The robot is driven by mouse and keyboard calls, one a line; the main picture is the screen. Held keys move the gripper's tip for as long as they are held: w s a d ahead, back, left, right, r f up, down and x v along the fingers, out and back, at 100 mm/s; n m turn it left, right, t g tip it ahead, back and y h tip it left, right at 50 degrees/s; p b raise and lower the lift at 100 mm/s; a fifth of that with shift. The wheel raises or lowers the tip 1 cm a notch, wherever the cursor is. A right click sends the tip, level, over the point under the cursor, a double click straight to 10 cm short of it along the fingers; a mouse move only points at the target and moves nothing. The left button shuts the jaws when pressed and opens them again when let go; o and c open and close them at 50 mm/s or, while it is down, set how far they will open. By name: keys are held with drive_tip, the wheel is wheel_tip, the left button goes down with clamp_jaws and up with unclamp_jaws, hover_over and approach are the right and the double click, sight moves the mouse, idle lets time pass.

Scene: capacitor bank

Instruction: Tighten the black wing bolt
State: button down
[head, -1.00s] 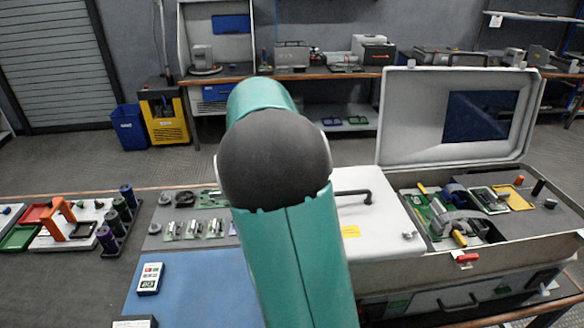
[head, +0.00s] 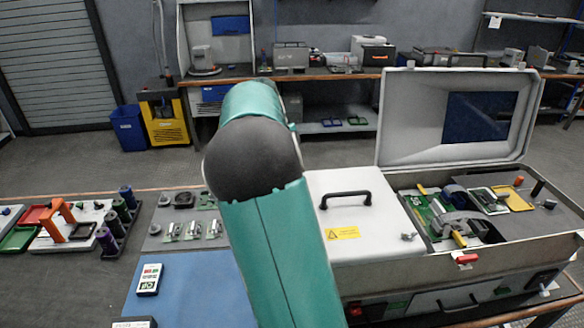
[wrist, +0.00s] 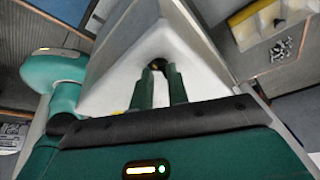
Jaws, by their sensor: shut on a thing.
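In the wrist view, the two green fingers of my gripper (wrist: 160,72) point at a white panel. They are shut on a small dark piece at their tips, the black wing bolt (wrist: 158,63). Its wings are mostly hidden between the fingers, so its angle cannot be told. The white cover (head: 345,190) with a black handle and a yellow warning label shows in the head view. My green arm hides the gripper and the bolt there. A grey wing bolt (head: 408,237) stands at the cover's right front corner.
To the right, an open case (head: 545,240) with a raised lid (head: 410,115) holds green boards and tools. A blue mat (head: 190,280) with a small meter (head: 149,279) lies left of my arm. Several small parts and a rack (head: 112,240) stand farther left.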

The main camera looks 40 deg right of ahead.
drive_tip(key=shift+w+f, duration=0.1)
drive_tip(key=c, duration=1.5)
unclamp_jaws()
drive_tip(key=shift+w, duration=0.15)
drive_tip(key=shift+o, duration=0.2)
drive_tip(key=shift+s, duration=0.2)
drive_tip(key=shift+w+r, duration=0.15)
drive_tip(key=shift+r, duration=0.1)
drive_tip(key=v, duration=1.3)
drive_tip(key=shift+r, duration=0.2)
drive_tip(key=shift+a, duration=0.1)
